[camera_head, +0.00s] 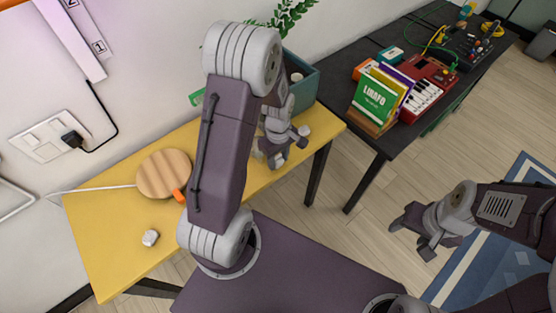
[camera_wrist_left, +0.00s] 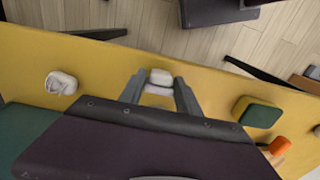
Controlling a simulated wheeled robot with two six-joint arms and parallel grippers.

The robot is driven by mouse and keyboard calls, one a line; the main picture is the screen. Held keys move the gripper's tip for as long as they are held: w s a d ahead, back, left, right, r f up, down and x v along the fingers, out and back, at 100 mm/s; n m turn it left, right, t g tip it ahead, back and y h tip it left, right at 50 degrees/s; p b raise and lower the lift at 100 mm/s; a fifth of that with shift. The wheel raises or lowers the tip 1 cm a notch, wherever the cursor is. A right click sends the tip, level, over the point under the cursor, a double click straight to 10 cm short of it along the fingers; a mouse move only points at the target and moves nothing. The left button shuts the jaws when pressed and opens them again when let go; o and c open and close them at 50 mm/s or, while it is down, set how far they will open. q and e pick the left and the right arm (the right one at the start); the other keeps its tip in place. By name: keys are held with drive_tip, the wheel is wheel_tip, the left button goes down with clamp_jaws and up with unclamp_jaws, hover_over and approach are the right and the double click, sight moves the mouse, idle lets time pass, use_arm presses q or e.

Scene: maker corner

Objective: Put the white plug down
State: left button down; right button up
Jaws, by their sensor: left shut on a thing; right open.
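My left gripper (camera_head: 274,156) is low over the right half of the yellow table (camera_head: 110,255). In the left wrist view its two fingers (camera_wrist_left: 160,92) are shut on a small white plug (camera_wrist_left: 160,77). In the head view the plug is mostly hidden by the gripper. The table top lies just beyond the plug; I cannot tell whether they touch. My right gripper (camera_head: 412,232) is open and empty, over the floor to the right, away from the table.
A crumpled white thing (camera_wrist_left: 61,83) and a yellow-green sponge (camera_wrist_left: 257,111) lie either side of the gripper. A round wooden board (camera_head: 164,173), an orange-ended thing (camera_head: 179,196) and a small whitish block (camera_head: 150,238) are further left. A teal planter (camera_head: 304,82) stands behind.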

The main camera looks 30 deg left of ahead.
sight(278, 158)
use_arm(q)
wheel_tip(278, 158, up, 3)
drive_tip(key=shift+w+r, duration=0.1)
drive_tip(key=d+r, duration=0.7)
drive_tip(key=d, duration=0.4)
drive_tip(key=shift+d+p, duration=0.4)
drive_tip(key=shift+p, duration=0.05)
drive_tip(key=shift+w, duration=0.1)
